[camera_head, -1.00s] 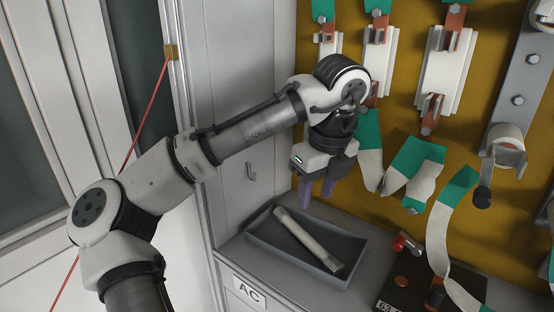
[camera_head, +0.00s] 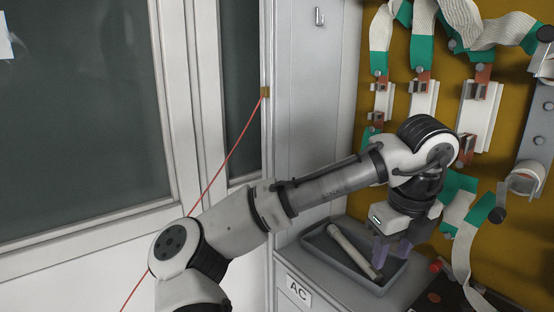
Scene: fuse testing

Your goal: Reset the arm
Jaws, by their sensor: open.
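My arm reaches from the lower left to the right across the picture. My gripper (camera_head: 392,252) hangs at its end, pointing down, with purple fingers apart. The fingers appear in front of the right part of a grey tray (camera_head: 318,246). A white cylindrical fuse (camera_head: 350,247) lies in the tray. The gripper overlaps the right end of the tray in the picture, and I cannot tell its height above it. Nothing shows between the fingers.
An ochre panel behind carries fuse holders (camera_head: 424,106) and white-green straps (camera_head: 462,225). A red cord (camera_head: 228,158) runs from a brass fitting on the cabinet frame. An AC label (camera_head: 298,290) is on the ledge front. A dark box with a red knob (camera_head: 436,265) sits right of the tray.

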